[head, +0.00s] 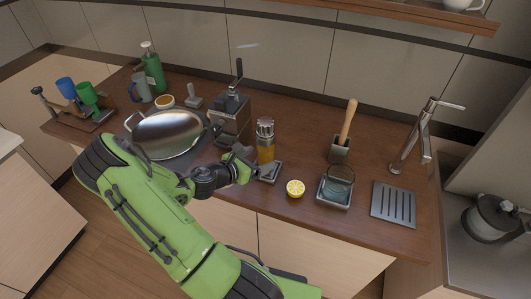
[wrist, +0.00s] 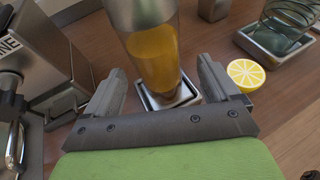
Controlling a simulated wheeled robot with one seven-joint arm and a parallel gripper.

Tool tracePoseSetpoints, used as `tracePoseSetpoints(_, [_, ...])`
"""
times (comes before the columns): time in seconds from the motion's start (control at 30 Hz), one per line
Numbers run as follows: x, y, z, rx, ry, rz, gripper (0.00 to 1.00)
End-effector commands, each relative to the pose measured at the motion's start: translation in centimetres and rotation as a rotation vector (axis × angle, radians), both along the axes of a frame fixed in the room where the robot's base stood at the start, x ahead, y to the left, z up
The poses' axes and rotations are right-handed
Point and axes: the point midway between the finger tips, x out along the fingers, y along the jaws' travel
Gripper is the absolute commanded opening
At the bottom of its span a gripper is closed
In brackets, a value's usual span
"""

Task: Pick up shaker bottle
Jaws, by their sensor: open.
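The shaker bottle (head: 265,144) has a clear body with amber liquid and a metal top. It stands upright at the middle of the wooden counter, by a small square metal tray (head: 276,173). In the wrist view the bottle (wrist: 158,55) rises just ahead of my gripper, its lower end at the tray (wrist: 188,97). My gripper (wrist: 160,85) is open, with one finger to each side of the bottle's lower part. No finger visibly presses on it. In the head view my gripper (head: 246,163) is low, at the bottle's left; its fingers are partly hidden.
A cut lemon (head: 295,188) lies just right of the tray. A square holder with a wire coil (head: 336,187) and a pestle in a holder (head: 340,145) stand further right. A round metal pan (head: 168,132) lies left.

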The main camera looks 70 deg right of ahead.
Motion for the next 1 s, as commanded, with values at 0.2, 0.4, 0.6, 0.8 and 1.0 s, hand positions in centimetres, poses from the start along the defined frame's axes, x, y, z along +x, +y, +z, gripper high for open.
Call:
tracePoseSetpoints(0.2, [-1.6, -3.4, -1.4, -0.001, -0.002, -0.004, 0.89])
tracePoseSetpoints(0.4, [-1.8, -4.0, -1.7, 0.000, -0.001, -0.001, 0.89])
tracePoseSetpoints(0.6, [-1.8, -4.0, -1.7, 0.001, -0.001, -0.001, 0.70])
tracePoseSetpoints(0.8, [-1.8, -4.0, -1.7, 0.000, -0.002, -0.002, 0.40])
tracePoseSetpoints(1.0, [-1.8, -4.0, -1.7, 0.000, -0.002, -0.002, 0.09])
